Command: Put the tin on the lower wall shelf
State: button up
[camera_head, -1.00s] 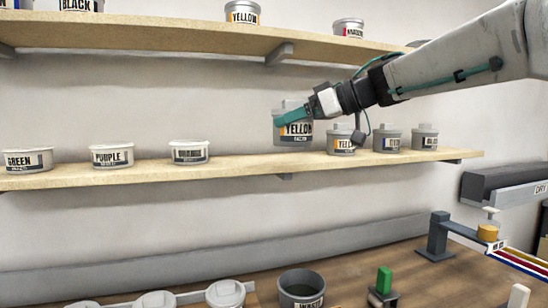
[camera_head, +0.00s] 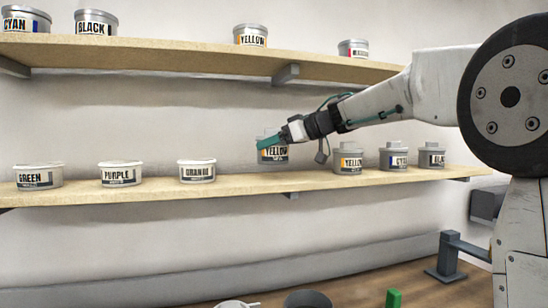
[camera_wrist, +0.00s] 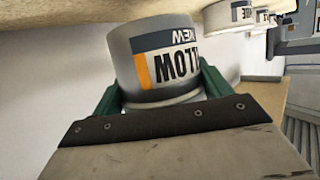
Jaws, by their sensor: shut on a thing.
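My gripper (camera_head: 272,140) is shut on a grey tin labelled YELLOW (camera_head: 273,153). I hold it at the lower wall shelf (camera_head: 240,186), in the gap between the ORANGE tin and another yellow-labelled tin. In the head view its base shows above the shelf's front edge; whether it touches the board I cannot tell. In the wrist view the tin (camera_wrist: 165,60) appears upside down between the green fingers, its label reading YELLOW and NEW, with its base end close to the wooden board. The fingers partly cover its lid end.
On the lower shelf stand white tins GREEN (camera_head: 38,177), PURPLE (camera_head: 120,174) and ORANGE (camera_head: 197,171) to the left. Grey tins yellow (camera_head: 348,160), cyan (camera_head: 394,157) and black (camera_head: 432,156) stand to the right. The upper shelf (camera_head: 150,56) with tins runs overhead.

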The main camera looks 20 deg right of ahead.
aim_at(275, 156)
jog(key=shift+w, duration=0.45)
jog(key=shift+f, duration=1.75)
jog(key=shift+f, duration=0.1)
jog(key=o, duration=1.3)
jog(key=shift+f, duration=0.1)
jog(key=shift+o, duration=0.2)
jog(key=shift+s+r, duration=0.1)
jog(key=shift+r, duration=0.1)
jog(key=v, duration=1.2)
